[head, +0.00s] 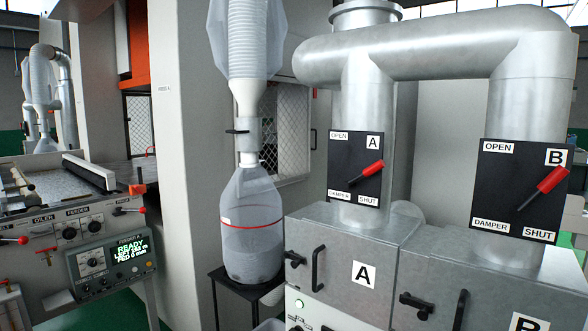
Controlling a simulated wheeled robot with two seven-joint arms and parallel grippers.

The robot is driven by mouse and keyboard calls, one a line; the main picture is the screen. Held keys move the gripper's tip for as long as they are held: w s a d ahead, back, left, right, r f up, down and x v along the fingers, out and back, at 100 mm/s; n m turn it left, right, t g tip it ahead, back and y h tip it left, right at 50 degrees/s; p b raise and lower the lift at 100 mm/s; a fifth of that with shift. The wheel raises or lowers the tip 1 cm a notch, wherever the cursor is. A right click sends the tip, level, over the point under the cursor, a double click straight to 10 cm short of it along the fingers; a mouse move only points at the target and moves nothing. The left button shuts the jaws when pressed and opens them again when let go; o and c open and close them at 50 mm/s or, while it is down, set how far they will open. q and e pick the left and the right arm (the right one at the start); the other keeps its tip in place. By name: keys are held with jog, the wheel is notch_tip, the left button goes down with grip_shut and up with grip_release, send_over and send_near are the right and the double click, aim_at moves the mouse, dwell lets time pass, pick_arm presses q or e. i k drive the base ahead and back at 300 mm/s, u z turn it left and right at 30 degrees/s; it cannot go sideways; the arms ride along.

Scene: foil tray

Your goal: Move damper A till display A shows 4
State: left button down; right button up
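Damper A is a black plate (341,150) on the left vertical duct, marked OPEN at top left and SHUT at bottom right. Its lever has a red handle (373,168) that points right and slightly up, roughly between the two marks. A grey metal box marked A (340,262) stands below it. I see no display marked A with a readable number; the front below box A is cut off by the picture's lower edge. Neither of my grippers shows in the head view.
Damper B (510,205) is on the right duct, its red handle tilted up right. Box B (465,275) stands below. A feeder panel (112,262) at far left has a lit display reading READY.

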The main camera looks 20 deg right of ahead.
aim_at(380, 164)
jog(key=u, duration=0.4)
jog(key=i, duration=1.1)
jog(key=z, duration=1.1)
